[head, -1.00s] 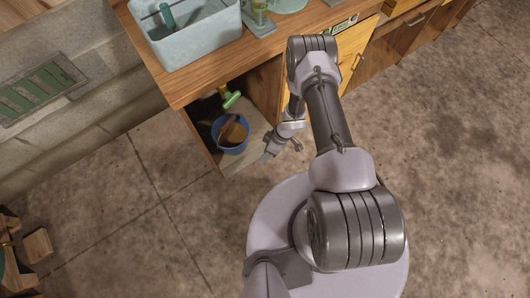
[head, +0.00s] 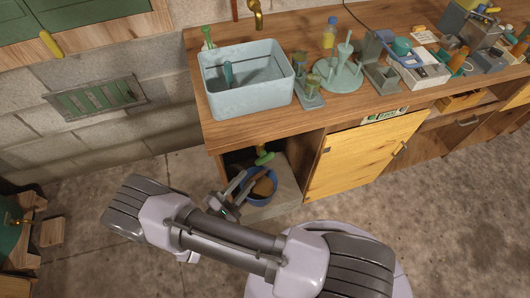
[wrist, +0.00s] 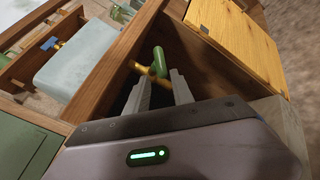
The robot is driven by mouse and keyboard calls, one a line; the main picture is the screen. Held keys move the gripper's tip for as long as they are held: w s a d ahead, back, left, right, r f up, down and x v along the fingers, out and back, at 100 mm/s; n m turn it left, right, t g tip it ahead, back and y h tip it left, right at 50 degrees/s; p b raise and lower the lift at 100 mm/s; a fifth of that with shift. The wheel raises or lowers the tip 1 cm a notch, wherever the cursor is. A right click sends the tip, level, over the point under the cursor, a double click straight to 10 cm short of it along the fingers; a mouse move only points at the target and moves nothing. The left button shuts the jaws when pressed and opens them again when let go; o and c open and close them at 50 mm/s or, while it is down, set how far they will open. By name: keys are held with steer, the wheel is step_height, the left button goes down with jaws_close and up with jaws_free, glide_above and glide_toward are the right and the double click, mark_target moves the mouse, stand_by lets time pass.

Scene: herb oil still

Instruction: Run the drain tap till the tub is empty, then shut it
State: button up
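The pale blue tub (head: 221,101) stands on the counter; I cannot tell its water level. Under it, in the open bay, is the brass drain tap with a green handle (head: 264,158); the wrist view shows the handle (wrist: 160,61) and brass body (wrist: 150,73) closer. No stream is clear. A blue bucket (head: 262,200) with brownish contents stands on the bay floor below. My gripper (head: 238,183) is at the bay's left front. In the wrist view my gripper (wrist: 161,80) is open, its fingers apart, with the tap just beyond the tips. Contact is unclear.
The bay's wooden edge (wrist: 95,82) runs close along the left in the wrist view. A brass spout (head: 257,18) hangs above the tub. Glassware and tools fill the counter to the right. The floor in front is clear.

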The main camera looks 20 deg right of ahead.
mark_target(265, 159)
steer(key=b+x, duration=0.2)
steer(key=x, duration=1.1)
steer(key=shift+d, duration=0.15)
steer(key=shift+w, duration=0.1)
steer(key=shift+c, duration=0.2)
jaws_close()
